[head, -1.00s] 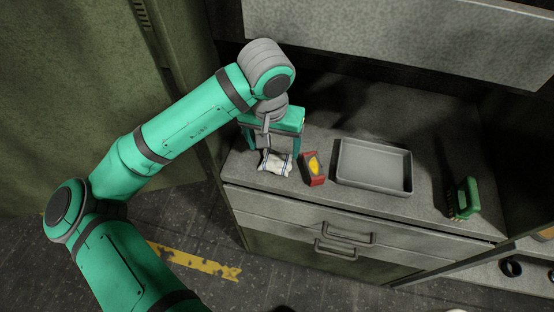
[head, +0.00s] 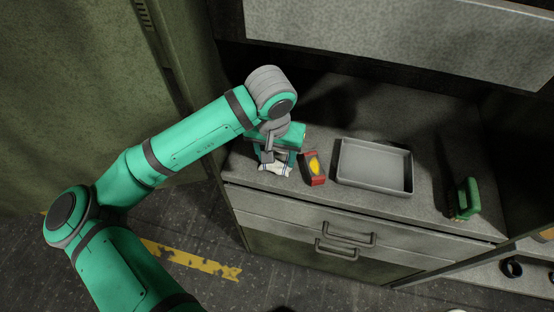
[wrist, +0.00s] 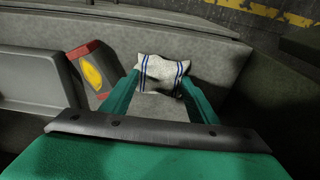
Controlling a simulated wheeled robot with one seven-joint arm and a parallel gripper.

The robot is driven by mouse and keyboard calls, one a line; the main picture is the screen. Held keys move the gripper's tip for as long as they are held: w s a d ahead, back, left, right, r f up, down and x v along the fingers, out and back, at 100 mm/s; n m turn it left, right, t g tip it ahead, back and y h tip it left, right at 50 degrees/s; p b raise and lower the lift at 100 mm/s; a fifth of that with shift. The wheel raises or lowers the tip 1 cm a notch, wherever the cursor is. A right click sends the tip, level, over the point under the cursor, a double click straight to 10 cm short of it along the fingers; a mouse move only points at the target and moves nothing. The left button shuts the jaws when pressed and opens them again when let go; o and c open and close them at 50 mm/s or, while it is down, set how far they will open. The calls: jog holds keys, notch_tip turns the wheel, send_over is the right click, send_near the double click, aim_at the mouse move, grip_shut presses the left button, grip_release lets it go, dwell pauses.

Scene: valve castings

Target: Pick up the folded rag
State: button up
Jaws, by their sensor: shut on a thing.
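The folded rag is white with blue stripes. In the head view the rag (head: 275,168) is at the left end of the grey worktop, partly hidden by my gripper (head: 275,161). In the wrist view the rag (wrist: 162,73) is between the two green fingers of my gripper (wrist: 160,84), which are shut on it. The cloth is bunched between the fingers. I cannot tell whether it still touches the worktop.
A red box with a yellow patch (head: 315,168) stands just right of the rag. A grey tray (head: 373,188) lies right of it, and a green-handled brush (head: 467,198) is farther right. The worktop's front edge is close to the rag, above drawers (head: 340,228).

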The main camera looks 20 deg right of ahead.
aim_at(277, 156)
jog(key=shift+w+r, duration=0.1)
jog(key=shift+r, duration=0.35)
notch_tip(277, 156, up, 3)
jog(key=shift+w+f, duration=0.1)
jog(key=shift+f, duration=0.1)
jog(key=s+a+r, duration=0.4)
jog(key=s+r, duration=0.5)
jog(key=s, duration=0.4)
jog(key=shift+s+r, duration=0.3)
jog(key=shift+s, duration=0.1)
jog(key=shift+o, duration=0.6)
